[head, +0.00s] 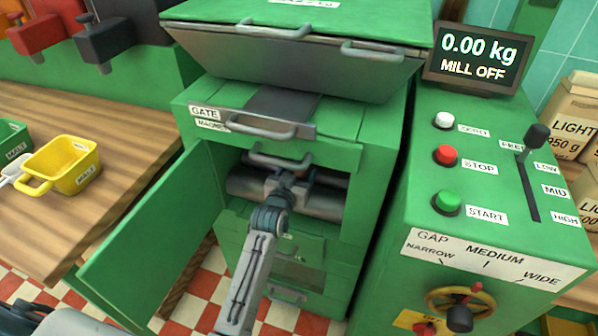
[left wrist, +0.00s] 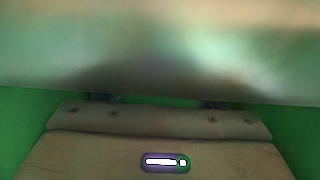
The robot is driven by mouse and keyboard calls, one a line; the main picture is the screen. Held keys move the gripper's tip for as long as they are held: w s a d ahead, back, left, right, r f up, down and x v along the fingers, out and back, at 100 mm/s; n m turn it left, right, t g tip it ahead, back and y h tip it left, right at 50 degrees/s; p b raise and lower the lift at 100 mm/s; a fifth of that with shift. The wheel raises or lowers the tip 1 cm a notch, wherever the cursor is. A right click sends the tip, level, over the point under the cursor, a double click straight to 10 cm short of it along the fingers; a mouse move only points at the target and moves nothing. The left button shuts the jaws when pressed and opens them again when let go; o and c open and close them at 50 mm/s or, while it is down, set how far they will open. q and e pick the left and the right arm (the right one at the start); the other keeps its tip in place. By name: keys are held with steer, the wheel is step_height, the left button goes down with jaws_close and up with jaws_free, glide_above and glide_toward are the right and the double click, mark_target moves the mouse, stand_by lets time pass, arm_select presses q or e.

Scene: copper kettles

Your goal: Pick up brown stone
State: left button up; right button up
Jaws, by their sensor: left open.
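I see no brown stone in either view. My left arm reaches through the open front of the green mill (head: 375,150). Its gripper (head: 288,180) is in front of the grey rollers (head: 330,205), and its fingertips are hard to make out. In the left wrist view the gripper (left wrist: 157,100) is open, with two dark finger ends far apart and nothing visible between them. A blurred grey surface fills the top of that view, very close, and hides what lies beyond. My right gripper is not in view.
The mill's green door (head: 150,240) stands open to the left. A gate handle (head: 260,127) is above the opening. A control panel (head: 480,190) is at the right.

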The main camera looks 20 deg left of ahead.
arm_select(q)
steer(key=c, duration=1.1)
steer(key=shift+r, duration=0.1)
